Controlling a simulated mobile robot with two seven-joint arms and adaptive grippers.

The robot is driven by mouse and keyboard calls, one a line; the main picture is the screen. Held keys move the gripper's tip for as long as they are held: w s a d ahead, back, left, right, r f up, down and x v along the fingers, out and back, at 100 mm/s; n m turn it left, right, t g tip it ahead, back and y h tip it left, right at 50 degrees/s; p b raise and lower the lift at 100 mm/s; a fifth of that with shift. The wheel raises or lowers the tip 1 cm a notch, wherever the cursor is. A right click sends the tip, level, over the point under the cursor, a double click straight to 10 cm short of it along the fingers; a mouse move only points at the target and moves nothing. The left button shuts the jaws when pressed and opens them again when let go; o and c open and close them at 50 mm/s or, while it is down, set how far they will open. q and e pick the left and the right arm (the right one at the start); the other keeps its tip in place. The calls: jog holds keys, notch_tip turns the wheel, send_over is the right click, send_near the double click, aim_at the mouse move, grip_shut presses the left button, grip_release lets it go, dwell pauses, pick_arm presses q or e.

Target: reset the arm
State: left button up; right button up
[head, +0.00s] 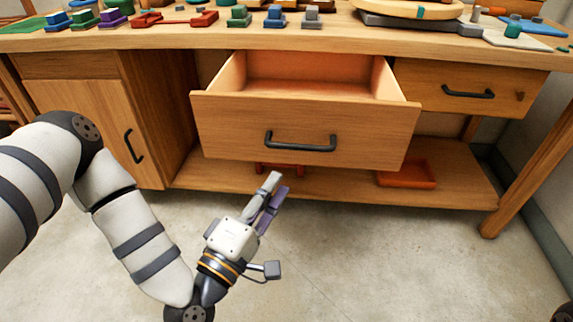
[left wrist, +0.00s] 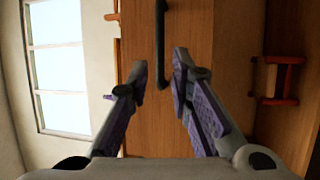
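My left gripper (head: 275,184) is in front of and below the open drawer in the head view, its fingers pointing up toward the drawer. In the left wrist view my left gripper (left wrist: 160,70) has its two purple-padded fingers spread apart with nothing between them. The wooden drawer (head: 230,124) is pulled out and looks empty inside. Its dark handle (head: 300,148) lies above the fingertips in the head view, apart from them. A dark bar handle (left wrist: 161,95) also shows beyond the fingers in the left wrist view. My right gripper is not in view.
The workbench top (head: 150,40) carries several coloured blocks and tools. A closed drawer (head: 440,75) is at the right and a cabinet door (head: 85,125) at the left. A red tray (head: 408,176) sits on the lower shelf (head: 350,188). The floor (head: 400,265) in front is clear.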

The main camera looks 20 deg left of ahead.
pick_arm(q)
jog(key=shift+s+a+f, duration=0.1)
jog(key=shift+s, duration=0.4)
